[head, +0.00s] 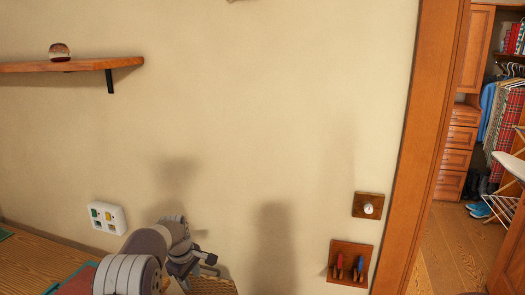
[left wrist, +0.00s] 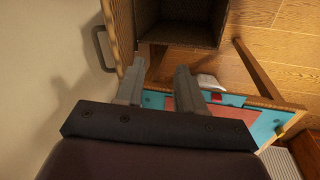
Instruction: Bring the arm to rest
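My left gripper (head: 203,264) hangs in front of the cream wall at the bottom of the head view, its arm coming in from the lower left. In the left wrist view, the two grey fingers of the left gripper (left wrist: 158,80) stand apart with nothing between them. They point toward a piece of wooden furniture with a dark open compartment (left wrist: 184,22). My right gripper shows in neither view.
A wooden shelf (head: 85,65) holds a small round object (head: 59,52). A doorway at right opens onto a wardrobe (head: 457,137). A dark handle (left wrist: 103,48) is beside the wall.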

